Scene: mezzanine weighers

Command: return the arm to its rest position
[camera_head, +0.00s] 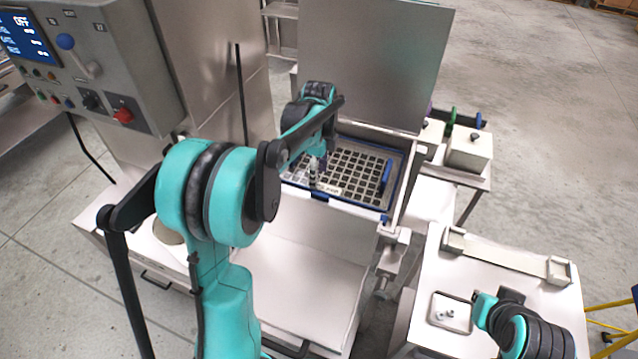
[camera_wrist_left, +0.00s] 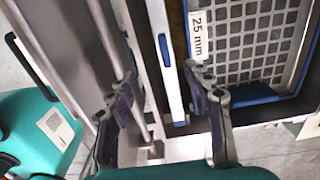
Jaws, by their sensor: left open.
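My left arm comes in from the left in the head view and bends over the machine's open bin. Its gripper (camera_head: 318,166) hangs over the near left part of a dark grid screen (camera_head: 350,180) with a blue-edged frame. In the left wrist view the two fingers of my left gripper (camera_wrist_left: 164,95) stand wide apart with nothing between them. A white "25 mm" label (camera_wrist_left: 197,34) on the screen shows beyond the right finger.
A control box (camera_head: 100,60) with a screen and knobs stands at the left. A raised metal lid (camera_head: 375,65) stands behind the bin. A white table (camera_head: 500,270) at the right carries a small tray (camera_head: 451,325) with small metal pieces. Open floor lies at the far right.

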